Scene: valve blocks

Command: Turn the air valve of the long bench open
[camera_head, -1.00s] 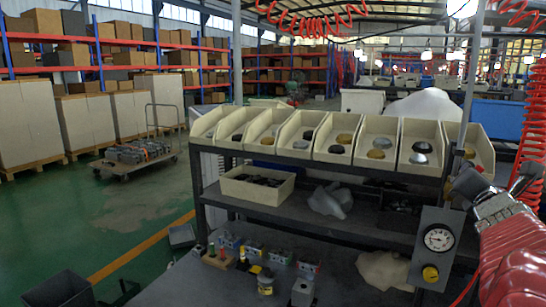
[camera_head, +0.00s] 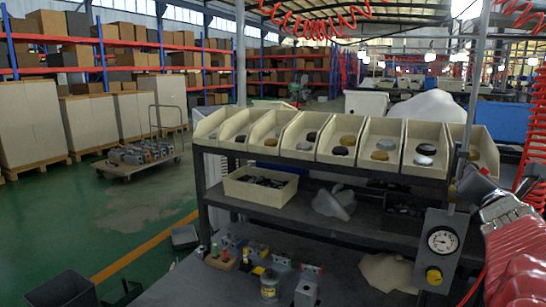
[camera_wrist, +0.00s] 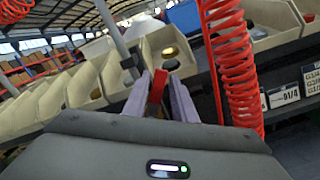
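A red lever (camera_wrist: 157,88) stands between the two pale fingers of my gripper (camera_wrist: 160,92) in the wrist view. The fingers look apart, one on each side of it; I cannot tell whether they touch it. A grey upright pipe (camera_wrist: 113,32) with a dark clamp is just left of the lever. In the head view my gripper (camera_head: 468,182) is at the right end of the bench rack, by a thin upright post (camera_head: 470,95). The lever is hard to make out there.
A grey panel with a round gauge (camera_head: 442,240) and a yellow knob (camera_head: 433,275) stands below my gripper. Cream bins (camera_head: 340,137) line the rack's top shelf (camera_head: 330,168). A red coiled hose (camera_wrist: 232,65) hangs close right of the fingers.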

